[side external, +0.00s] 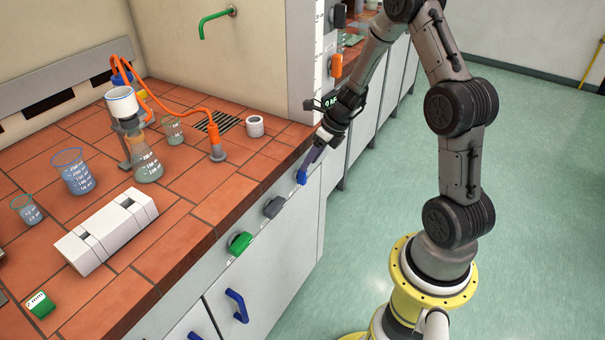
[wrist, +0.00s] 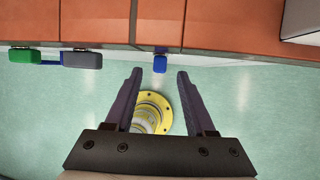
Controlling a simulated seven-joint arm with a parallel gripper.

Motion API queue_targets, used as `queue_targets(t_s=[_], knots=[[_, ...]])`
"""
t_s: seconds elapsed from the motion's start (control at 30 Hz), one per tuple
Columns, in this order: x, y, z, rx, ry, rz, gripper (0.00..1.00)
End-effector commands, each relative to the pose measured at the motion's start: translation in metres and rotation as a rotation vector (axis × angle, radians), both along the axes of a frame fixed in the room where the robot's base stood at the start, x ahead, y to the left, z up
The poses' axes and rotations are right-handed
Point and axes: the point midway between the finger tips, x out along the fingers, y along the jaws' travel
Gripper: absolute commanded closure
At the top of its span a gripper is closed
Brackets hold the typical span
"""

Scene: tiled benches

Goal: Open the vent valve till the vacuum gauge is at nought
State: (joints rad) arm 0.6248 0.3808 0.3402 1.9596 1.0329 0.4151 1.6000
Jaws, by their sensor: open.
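Three knobs sit along the bench's front panel: a green one (side external: 239,243), a grey one (side external: 274,207) and a blue one (side external: 301,177). I cannot tell by label which is the vent valve. My gripper (side external: 308,164) is open at the blue knob. In the wrist view the blue knob (wrist: 160,63) lies centred just beyond the fingertips (wrist: 160,74), with no visible contact. A small dark display with green characters (side external: 329,101) shows beside my wrist, partly hidden; its reading is unclear. I cannot tell whether it is the vacuum gauge.
A filter flask (side external: 148,166) with a white funnel (side external: 122,102) and orange tubing (side external: 180,111) stands on the tiled bench (side external: 190,250). Beakers (side external: 73,171), a white block (side external: 105,231) and a small green box (side external: 41,304) are nearby. Blue handles (side external: 237,306) project from the cabinet below.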

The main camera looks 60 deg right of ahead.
Motion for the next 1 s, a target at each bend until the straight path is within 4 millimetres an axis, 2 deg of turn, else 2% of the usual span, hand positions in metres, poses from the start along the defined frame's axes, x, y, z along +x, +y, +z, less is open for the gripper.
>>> queue_targets(t_s=[0.1, 0.3, 0.5, 0.77, 1.0], knots=[[0.008, 0.004, -0.022, 0.002, 0.003, 0.001, 0.45], [0.019, 0.008, -0.046, -0.001, 0.002, 0.002, 0.45], [0.023, 0.009, -0.056, -0.001, 0.001, 0.001, 0.45], [0.024, 0.009, -0.057, -0.001, 0.001, 0.0, 0.45], [0.024, 0.009, -0.057, -0.001, 0.0, 0.001, 0.86]])
